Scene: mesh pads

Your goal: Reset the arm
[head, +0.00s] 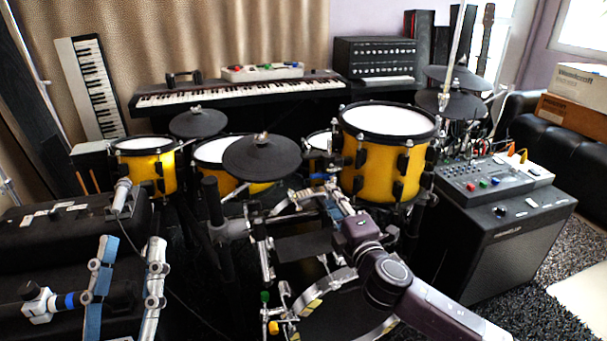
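My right arm comes in from the lower right, with its dark purple-grey wrist in front of the drum kit. My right gripper (328,200) is at the end of this arm, among silver drum hardware below the large yellow drum (369,176). Its fingers blend into the hardware, so I cannot tell whether they are open or shut, or whether they touch anything. I see no object clearly held.
Black cymbal pads (262,158) and a smaller yellow drum (145,166) surround the arm. A black amplifier (507,245) with a mixer (490,180) stands close on the right. Black cases (60,225) fill the left. A keyboard (235,92) is behind. Free room between is narrow.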

